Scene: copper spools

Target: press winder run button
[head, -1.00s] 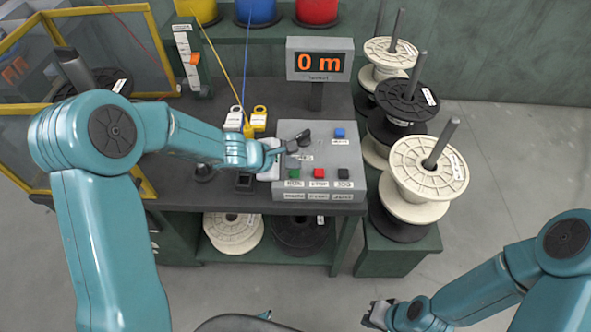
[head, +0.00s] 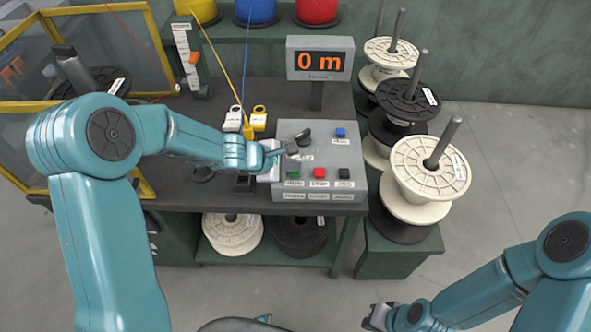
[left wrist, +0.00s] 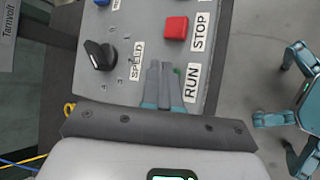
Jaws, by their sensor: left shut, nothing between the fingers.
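The winder's grey control panel (head: 322,152) lies on the bench. The green run button (head: 293,175) is at its front left, beside the red stop button (head: 319,173). My left gripper (head: 288,148) is over the panel's left side, between the speed knob (head: 303,137) and the green button. In the left wrist view its fingers (left wrist: 163,84) are together and empty, next to the RUN label (left wrist: 191,82). They hide most of the green button (left wrist: 178,72); contact cannot be told. My right gripper (head: 376,316) is low at the front, its fingers too small to read.
The display (head: 320,60) behind the panel reads 0 m. A black button (head: 344,174) and a blue button (head: 340,132) sit on the panel's right side. Stacked spools (head: 430,170) stand right of the bench. A yellow-framed guard (head: 150,50) is at the left.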

